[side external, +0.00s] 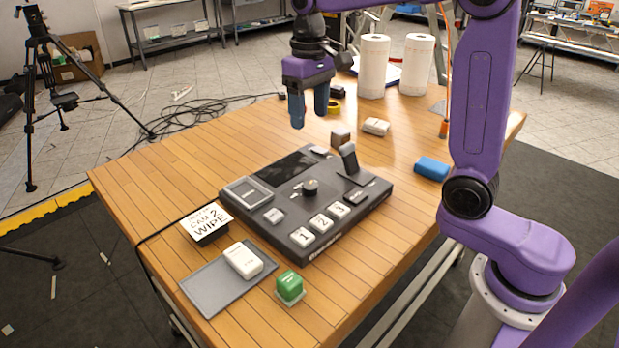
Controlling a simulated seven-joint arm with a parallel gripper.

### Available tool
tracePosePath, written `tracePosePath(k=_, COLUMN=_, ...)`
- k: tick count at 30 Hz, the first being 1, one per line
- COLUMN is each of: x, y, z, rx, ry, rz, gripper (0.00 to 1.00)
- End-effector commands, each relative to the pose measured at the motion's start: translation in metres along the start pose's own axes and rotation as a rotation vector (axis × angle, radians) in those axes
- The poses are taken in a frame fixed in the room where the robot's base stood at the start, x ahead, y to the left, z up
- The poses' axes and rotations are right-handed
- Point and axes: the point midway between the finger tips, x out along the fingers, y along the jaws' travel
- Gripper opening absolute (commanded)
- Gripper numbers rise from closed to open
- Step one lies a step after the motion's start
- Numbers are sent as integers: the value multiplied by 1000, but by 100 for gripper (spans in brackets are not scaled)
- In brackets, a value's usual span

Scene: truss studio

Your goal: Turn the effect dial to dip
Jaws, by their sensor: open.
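A dark grey switcher console (335,221) lies on the wooden table. Its small black effect dial (310,187) stands up near the middle of the panel. The dial's pointer and the labels around it are too small to read. White keys marked 1, 2 and 3 run along the console's front, and a lever (349,157) stands tilted at its back right. My gripper (310,109) points down with blue fingers apart and empty. It hangs above and behind the console, clear of the dial.
A card reading "CAM 2 WIPE" (206,222) stands left of the console. Two paper rolls (374,66) stand at the back.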

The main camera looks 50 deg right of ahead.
Motion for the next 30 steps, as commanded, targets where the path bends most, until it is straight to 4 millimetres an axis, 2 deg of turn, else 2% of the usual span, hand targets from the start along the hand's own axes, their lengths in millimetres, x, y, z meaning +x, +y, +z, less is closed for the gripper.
tracePosePath(k=5, x=17, y=0, z=0, rx=-6, ry=-5, rz=0, gripper=63)
tracePosePath(k=24, x=134, y=0, z=1, rx=-3, ry=-7, rz=1, gripper=63)
tracePosePath(k=30, x=161, y=0, z=0, rx=-3, ry=-3, rz=0, gripper=63)
